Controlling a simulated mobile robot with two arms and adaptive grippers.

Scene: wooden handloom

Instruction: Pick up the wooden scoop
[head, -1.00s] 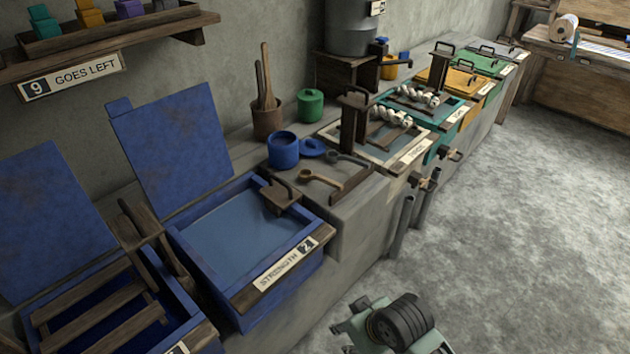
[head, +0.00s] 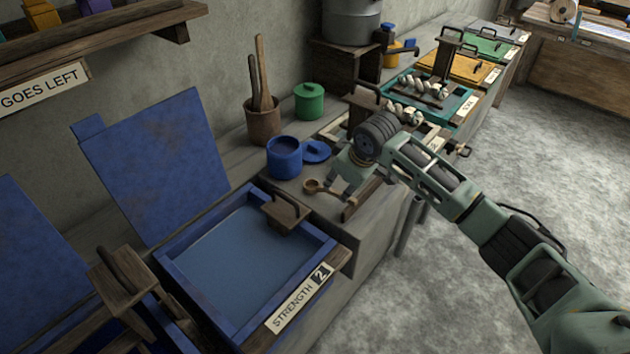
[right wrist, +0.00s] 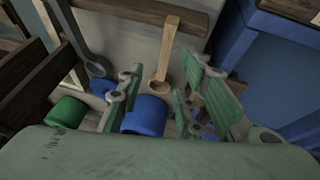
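The wooden scoop (head: 316,186) lies on the grey stone ledge, just right of the blue vat. Its small round bowl is at the left and its handle passes toward my right gripper (head: 342,188), which partly hides it. My right gripper is above the ledge, fingers pointing down by the scoop. In the right wrist view the scoop (right wrist: 166,52) shows between the two spread fingers of my right gripper (right wrist: 158,88), bowl nearest. The gripper is open and empty; I cannot tell whether a finger touches the scoop. My left gripper is not in view.
A blue pot (head: 284,158) and its blue lid (head: 316,151) stand just behind the scoop. A dark ladle (right wrist: 84,42) lies beside it. A brown crock (head: 263,126) and green jar (head: 309,103) are farther back.

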